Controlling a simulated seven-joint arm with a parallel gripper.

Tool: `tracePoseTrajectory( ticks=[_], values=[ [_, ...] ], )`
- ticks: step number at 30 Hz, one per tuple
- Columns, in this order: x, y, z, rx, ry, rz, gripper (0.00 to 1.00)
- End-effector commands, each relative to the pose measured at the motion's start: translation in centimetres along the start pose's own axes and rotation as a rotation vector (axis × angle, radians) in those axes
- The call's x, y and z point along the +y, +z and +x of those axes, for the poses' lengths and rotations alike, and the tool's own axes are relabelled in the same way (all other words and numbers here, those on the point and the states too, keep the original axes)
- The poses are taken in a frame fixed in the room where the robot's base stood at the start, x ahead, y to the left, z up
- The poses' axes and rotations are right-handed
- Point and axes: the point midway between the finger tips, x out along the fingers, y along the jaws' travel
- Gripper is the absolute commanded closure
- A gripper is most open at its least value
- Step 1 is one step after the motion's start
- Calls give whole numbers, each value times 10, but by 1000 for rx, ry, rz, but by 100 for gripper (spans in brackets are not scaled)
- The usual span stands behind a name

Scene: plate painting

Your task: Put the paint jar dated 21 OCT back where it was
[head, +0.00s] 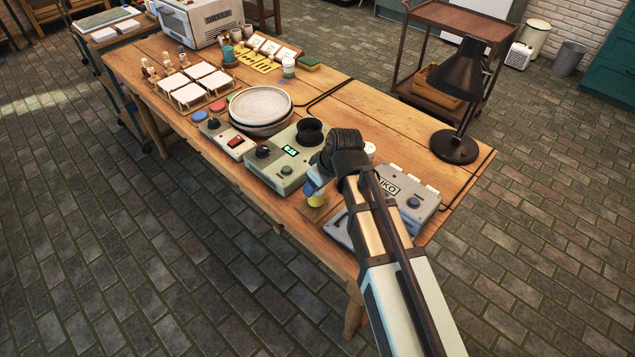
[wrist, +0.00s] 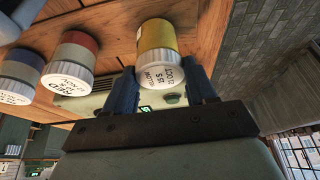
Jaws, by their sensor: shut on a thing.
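A yellow paint jar (wrist: 157,36) with a white lid sits between the two blue fingers of my gripper (wrist: 162,80) in the wrist view. Its lid reads 15 S and 21 OCT. My gripper is shut on this jar. In the head view my gripper (head: 317,188) is over the near edge of the table, with the yellow jar (head: 316,201) below it. I cannot tell whether the jar touches the table. A red jar (wrist: 78,44) and a blue jar (wrist: 22,64) stand to its left in the wrist view.
A green-grey device (head: 284,170) with a lit display is left of my gripper on the wooden table (head: 345,100). A grey box (head: 412,213) is right of my arm. A black lamp (head: 458,110) and a stack of plates (head: 259,105) stand farther back. My arm hides part of the table.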

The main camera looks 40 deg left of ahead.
Motion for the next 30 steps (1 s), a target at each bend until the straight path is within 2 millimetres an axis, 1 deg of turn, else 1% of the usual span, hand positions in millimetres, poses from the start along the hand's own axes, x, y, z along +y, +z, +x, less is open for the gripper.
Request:
tracePoseTrajectory(
  ticks=[10,11,18,26,30],
  values=[
    [0,1,3,0,0,0,83],
    [0,1,3,-1,0,0,42],
    [0,1,2,0,0,0,19],
    [0,1,2,0,0,0,19],
    [0,0,-5,1,1,0,19]
  ],
)
